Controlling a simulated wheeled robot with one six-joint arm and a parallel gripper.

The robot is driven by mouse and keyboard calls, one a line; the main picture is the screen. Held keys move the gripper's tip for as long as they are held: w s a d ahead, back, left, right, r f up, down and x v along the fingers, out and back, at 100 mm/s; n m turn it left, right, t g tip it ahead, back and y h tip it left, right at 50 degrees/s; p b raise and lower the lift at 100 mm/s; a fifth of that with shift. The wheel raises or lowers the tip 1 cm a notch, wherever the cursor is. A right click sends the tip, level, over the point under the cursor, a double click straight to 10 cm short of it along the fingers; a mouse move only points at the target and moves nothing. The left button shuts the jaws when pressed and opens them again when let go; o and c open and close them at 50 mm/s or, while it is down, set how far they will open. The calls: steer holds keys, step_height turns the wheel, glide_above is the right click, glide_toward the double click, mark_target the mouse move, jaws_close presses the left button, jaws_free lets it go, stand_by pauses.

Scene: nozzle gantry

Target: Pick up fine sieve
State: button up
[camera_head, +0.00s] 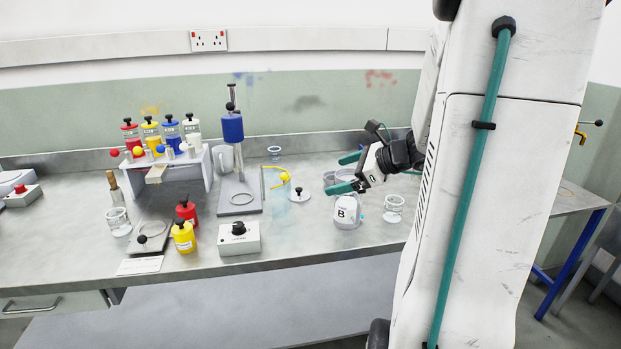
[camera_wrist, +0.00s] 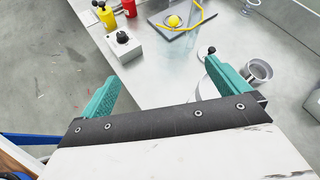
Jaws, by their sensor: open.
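My gripper (camera_head: 345,173) is open and empty above the right part of the bench, its two green fingers pointing left. In the wrist view the fingers are spread wide, with bare bench between them (camera_wrist: 160,75). A grey round cup (camera_wrist: 258,72) lies just beyond the right finger in the wrist view and may be a sieve. I cannot tell whether it is the fine one; its mesh is not clear. In the head view, round grey pieces by the fingers are partly hidden by my gripper. A round lid with a black knob (camera_head: 303,194) lies to the left.
A white tub marked B (camera_head: 346,212) and a clear cup (camera_head: 394,207) stand near the gripper. A grey box with a black knob (camera_head: 239,239), red (camera_head: 186,212) and yellow (camera_head: 183,236) bottles, and a stand with a blue cylinder (camera_head: 232,127) are farther left.

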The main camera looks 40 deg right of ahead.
mark_target(351, 175)
steer(key=s+d+f+m+t+h, duration=0.25)
steer(key=d+m, duration=0.35)
steer(key=d, duration=0.4)
steer(key=shift+g+h, duration=0.25)
steer(key=shift+h, duration=0.2)
steer(key=x, duration=0.7)
steer(key=shift+w+a, duration=0.1)
steer(key=shift+w, duration=0.1)
steer(key=c, duration=1)
